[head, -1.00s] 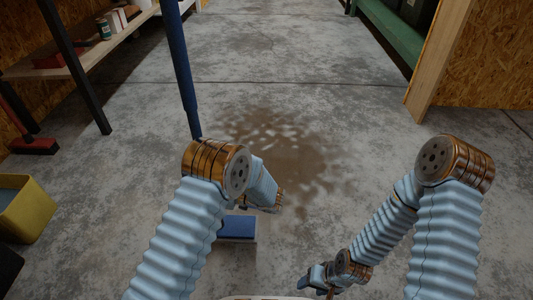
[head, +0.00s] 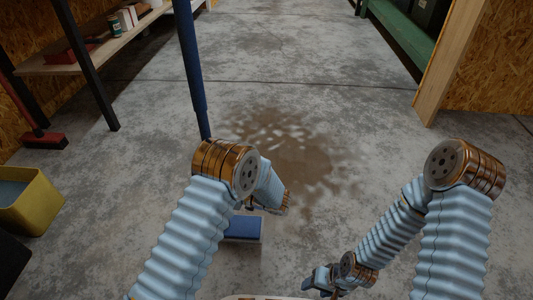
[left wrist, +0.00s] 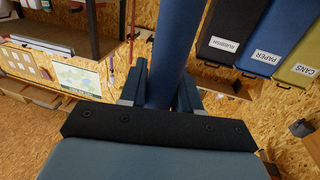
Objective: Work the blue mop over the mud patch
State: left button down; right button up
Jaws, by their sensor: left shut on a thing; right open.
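The blue mop's long handle (head: 189,70) rises at the left of the head view, and its flat blue head (head: 243,228) is low in the middle, at the near side of the brown mud patch (head: 300,160). The patch has pale streaks across it. My left gripper (left wrist: 160,92) is shut on the blue handle in the left wrist view; in the head view my left arm mostly hides it. My right gripper (head: 318,280) is open and empty, low over the floor to the right of the mop head.
A yellow bucket (head: 38,208) and a red broom (head: 45,141) stand at the left, by a wooden shelf (head: 85,62) on dark posts. A wooden post (head: 440,75) and green bench (head: 398,35) bound the right. The floor (head: 290,60) beyond the patch is clear.

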pick_arm(q)
jog(key=shift+f, duration=2.6)
